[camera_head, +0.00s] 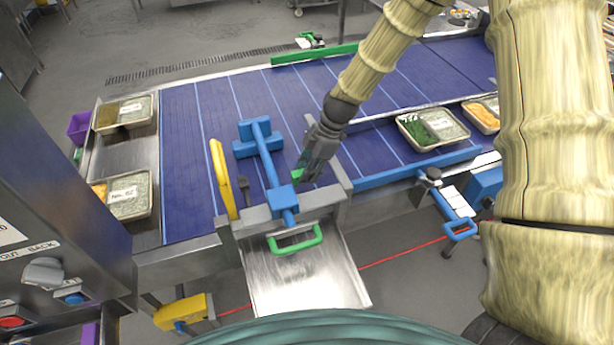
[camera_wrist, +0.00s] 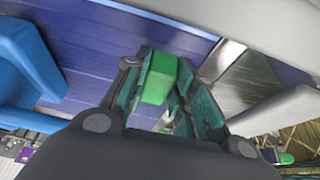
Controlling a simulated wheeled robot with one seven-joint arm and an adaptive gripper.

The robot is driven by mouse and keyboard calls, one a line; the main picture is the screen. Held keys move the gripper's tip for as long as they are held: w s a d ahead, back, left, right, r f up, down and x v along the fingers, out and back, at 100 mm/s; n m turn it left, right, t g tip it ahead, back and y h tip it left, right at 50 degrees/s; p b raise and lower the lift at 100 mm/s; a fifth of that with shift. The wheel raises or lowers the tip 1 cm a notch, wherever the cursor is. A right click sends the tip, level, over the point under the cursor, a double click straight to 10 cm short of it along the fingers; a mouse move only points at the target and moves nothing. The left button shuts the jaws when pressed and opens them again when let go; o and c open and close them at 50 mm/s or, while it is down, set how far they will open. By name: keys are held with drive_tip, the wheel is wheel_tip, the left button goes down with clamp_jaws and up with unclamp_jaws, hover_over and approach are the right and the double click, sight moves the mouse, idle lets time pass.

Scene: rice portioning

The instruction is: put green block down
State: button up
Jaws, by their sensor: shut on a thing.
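A green block (camera_wrist: 160,80) shows in the wrist view between the two fingers of my gripper (camera_wrist: 162,95), which is shut on it. In the head view my gripper (camera_head: 311,178) points down near the front edge of the blue conveyor belt (camera_head: 188,150), just right of a blue T-shaped bar. A small part of the green block (camera_head: 298,175) shows at the fingertips; most of it is hidden by the gripper. I cannot tell whether the block touches anything below it.
The blue T-shaped bar (camera_head: 266,160) and a yellow handle (camera_head: 222,178) stand left of my gripper. A green handle (camera_head: 295,241) sits at the front above a metal chute (camera_head: 300,280). Food trays (camera_head: 430,128) lie on the right. The left belt is clear.

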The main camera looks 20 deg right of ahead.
drive_tip(key=f+p, duration=0.1)
drive_tip(key=f, duration=0.2)
drive_tip(key=shift+w, duration=0.2)
drive_tip(key=shift+s+f, duration=0.1)
drive_tip(key=shift+f, duration=0.2)
drive_tip(key=shift+f, duration=0.2)
drive_tip(key=o, duration=1)
drive_tip(key=shift+r, duration=0.1)
drive_tip(key=shift+o, duration=0.2)
drive_tip(key=shift+r, duration=0.15)
drive_tip(key=b+v, duration=0.3)
drive_tip(key=v, duration=0.8)
drive_tip(key=shift+d+r, duration=0.15)
drive_tip(key=shift+r, duration=0.25)
